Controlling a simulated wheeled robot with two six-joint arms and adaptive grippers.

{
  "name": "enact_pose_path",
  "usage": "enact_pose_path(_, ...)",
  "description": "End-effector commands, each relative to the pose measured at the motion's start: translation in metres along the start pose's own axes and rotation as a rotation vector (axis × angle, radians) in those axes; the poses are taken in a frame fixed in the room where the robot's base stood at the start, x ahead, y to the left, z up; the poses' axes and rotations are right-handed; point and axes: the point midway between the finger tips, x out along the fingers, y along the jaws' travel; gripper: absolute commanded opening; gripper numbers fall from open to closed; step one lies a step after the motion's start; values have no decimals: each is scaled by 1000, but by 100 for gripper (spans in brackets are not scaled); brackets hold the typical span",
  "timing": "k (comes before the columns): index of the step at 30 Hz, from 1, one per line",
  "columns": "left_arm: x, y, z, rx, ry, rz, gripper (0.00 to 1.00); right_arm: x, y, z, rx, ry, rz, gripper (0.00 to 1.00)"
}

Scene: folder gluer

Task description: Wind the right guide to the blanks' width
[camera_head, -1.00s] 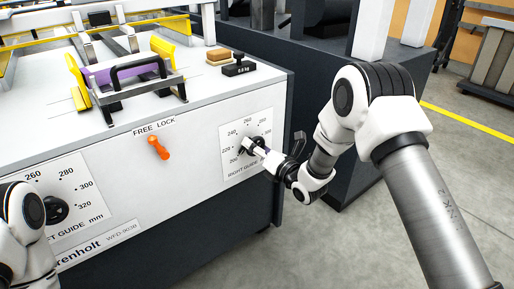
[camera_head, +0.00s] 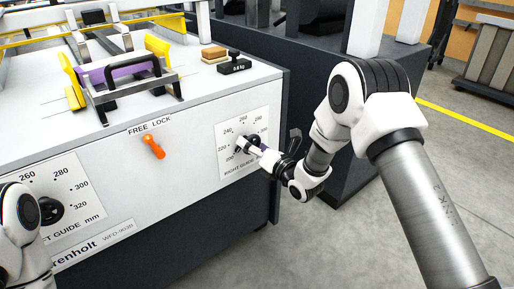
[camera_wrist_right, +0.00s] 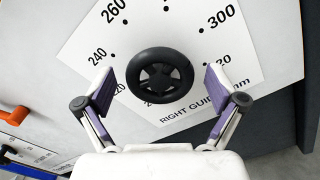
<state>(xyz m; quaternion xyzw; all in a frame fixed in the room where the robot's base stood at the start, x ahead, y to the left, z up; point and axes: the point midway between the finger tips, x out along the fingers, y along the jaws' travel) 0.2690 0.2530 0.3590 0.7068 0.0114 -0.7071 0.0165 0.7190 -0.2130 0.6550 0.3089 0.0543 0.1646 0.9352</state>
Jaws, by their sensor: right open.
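The right guide's black handwheel (camera_wrist_right: 160,75) is on a dial plate marked RIGHT GUIDE, with printed numbers around it. The same dial (camera_head: 243,143) shows on the right of the white front panel in the head view. My right gripper (camera_wrist_right: 158,89) is open, with its purple-padded fingers on either side of the wheel and a visible gap to each side. In the head view my right gripper (camera_head: 258,150) is at the dial and partly covers it. The wheel's exact setting cannot be read. My left gripper is out of view; only part of my left arm shows.
An orange lever (camera_head: 153,147) sits below the FREE and LOCK labels. The left guide's black knob (camera_head: 50,210) is at the lower left. On top are yellow guides (camera_head: 158,48) with a purple piece between them, a black weight (camera_head: 234,64) and a tan block (camera_head: 214,53).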

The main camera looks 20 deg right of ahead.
Motion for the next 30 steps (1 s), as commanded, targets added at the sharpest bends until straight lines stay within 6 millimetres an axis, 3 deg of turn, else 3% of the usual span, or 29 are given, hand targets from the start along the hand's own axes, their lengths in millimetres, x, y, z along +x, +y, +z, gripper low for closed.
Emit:
enact_pose_path(5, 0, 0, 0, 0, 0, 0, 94, -26, -1, 1, 3, 0, -3, 94)
enact_pose_path(12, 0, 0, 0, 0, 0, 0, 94, -88, -1, 1, 5, -2, -3, 94)
enact_pose_path(16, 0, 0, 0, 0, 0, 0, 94, -110, -1, 1, 3, -2, -2, 94)
enact_pose_path(30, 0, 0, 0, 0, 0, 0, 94, -118, 0, 0, 0, -1, 1, 94)
